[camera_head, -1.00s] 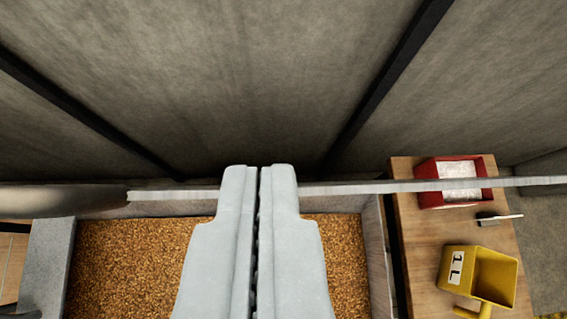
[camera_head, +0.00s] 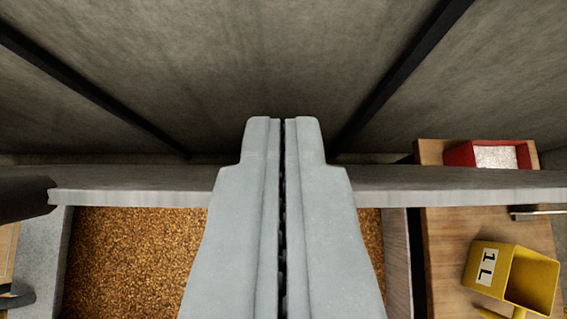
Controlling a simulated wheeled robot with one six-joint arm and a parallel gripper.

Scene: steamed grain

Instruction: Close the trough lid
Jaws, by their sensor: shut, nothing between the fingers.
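The trough (camera_head: 398,265) shows below as a grey-walled box filled with brown grain (camera_head: 140,255). A long pale grey panel (camera_head: 450,182) crosses the picture above the grain, seen nearly edge-on. It appears to be the trough lid, raised; its hinge is not clear. My gripper (camera_head: 283,122) is shut and empty, with only a thin dark seam between its fingers. The fingers pass in front of the panel's middle and hide part of it, and their tips reach beyond its far edge. I cannot tell whether they touch it.
A wooden table (camera_head: 445,240) stands to the right of the trough. It holds a red box (camera_head: 460,154) with white contents and a yellow scoop (camera_head: 485,262) marked 1L. A dark rounded part (camera_head: 22,198) is at the panel's left end. A grey wall with dark beams fills the back.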

